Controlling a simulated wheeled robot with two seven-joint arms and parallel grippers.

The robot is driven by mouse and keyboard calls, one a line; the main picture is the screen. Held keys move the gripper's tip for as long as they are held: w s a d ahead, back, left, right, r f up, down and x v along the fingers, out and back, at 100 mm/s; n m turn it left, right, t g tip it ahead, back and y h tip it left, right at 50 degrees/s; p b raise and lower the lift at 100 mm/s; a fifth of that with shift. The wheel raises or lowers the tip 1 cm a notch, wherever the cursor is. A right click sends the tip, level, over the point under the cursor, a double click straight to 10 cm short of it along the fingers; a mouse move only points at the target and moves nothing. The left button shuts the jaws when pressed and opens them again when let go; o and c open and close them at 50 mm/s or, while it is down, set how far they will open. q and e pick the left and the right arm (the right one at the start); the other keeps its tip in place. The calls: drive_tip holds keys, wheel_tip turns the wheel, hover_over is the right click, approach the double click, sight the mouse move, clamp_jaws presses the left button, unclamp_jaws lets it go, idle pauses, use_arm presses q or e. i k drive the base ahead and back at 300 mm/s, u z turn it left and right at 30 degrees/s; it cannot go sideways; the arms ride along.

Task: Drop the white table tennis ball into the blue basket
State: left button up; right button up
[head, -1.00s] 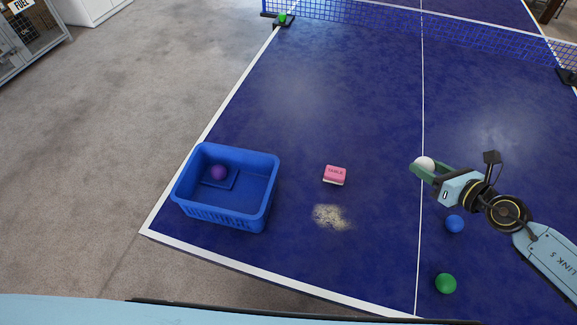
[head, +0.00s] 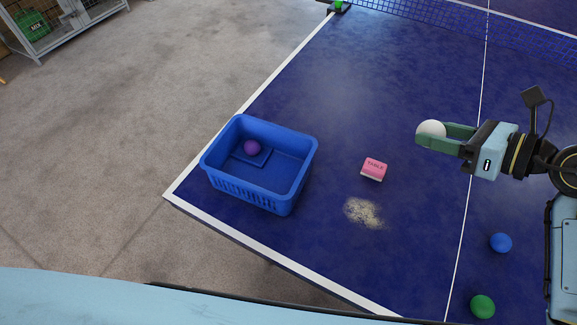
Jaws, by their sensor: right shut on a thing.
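The white table tennis ball (head: 431,129) is held between the green fingers of my right gripper (head: 433,137), which is shut on it. The gripper reaches in from the right and points left, with the ball up off the table. The blue basket (head: 247,193) stands on the table's near left corner, to the left of the gripper and well apart from it. My left gripper is not in view.
A pink block (head: 374,169) and a pale powdery patch (head: 363,213) are on the blue table (head: 330,90) between basket and gripper. A blue ball (head: 500,243) and a green ball (head: 482,306) lie at the near right. The net (head: 450,22) crosses the far end.

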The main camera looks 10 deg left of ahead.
sight(265, 178)
drive_tip(key=u, duration=2.2)
drive_tip(key=i, duration=1.9)
drive_tip(key=z, duration=3)
